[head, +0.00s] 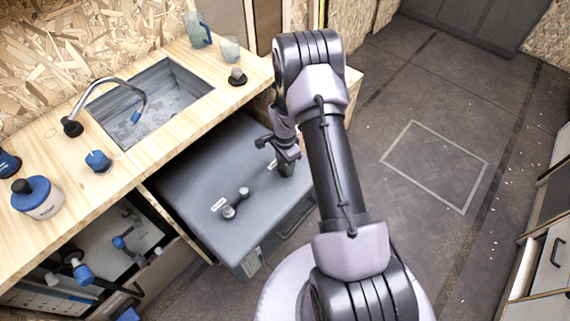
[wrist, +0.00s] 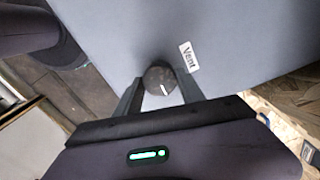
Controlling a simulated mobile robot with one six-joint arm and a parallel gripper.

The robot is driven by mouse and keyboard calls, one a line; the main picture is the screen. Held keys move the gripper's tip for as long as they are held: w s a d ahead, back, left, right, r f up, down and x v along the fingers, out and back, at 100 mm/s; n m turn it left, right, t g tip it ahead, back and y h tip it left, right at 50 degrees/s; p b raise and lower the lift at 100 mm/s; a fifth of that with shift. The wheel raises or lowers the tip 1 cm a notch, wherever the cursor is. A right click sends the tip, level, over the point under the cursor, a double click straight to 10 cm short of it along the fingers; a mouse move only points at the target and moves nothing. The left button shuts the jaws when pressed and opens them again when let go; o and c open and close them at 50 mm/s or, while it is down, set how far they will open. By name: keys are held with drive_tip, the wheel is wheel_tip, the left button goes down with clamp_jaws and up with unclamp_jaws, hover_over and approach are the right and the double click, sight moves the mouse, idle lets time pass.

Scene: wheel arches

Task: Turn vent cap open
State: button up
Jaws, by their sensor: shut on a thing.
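In the wrist view the vent cap (wrist: 159,79) is a dark round knob with a white mark on its face, on the grey tank top (wrist: 110,25). A white "Vent" label (wrist: 188,57) is beside it. My gripper (wrist: 160,86) is shut on the cap, one finger on each side. In the head view my gripper (head: 284,164) reaches down to the right part of the grey tank (head: 200,165), and the cap is hidden behind it. How far the cap is turned cannot be told.
A dark two-ended fitting (head: 235,203) with its own label stands nearer the tank's front. The wooden counter (head: 150,155) with a sink (head: 150,100) and tap is to the left. Open floor (head: 440,110) lies to the right.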

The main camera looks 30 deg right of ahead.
sight(285, 166)
drive_tip(key=o, duration=1.4)
drive_tip(key=shift+c, duration=0.2)
drive_tip(key=shift+r, duration=0.1)
wheel_tip(285, 166, up, 17)
drive_tip(key=p, duration=0.6)
drive_tip(key=shift+r, duration=0.1)
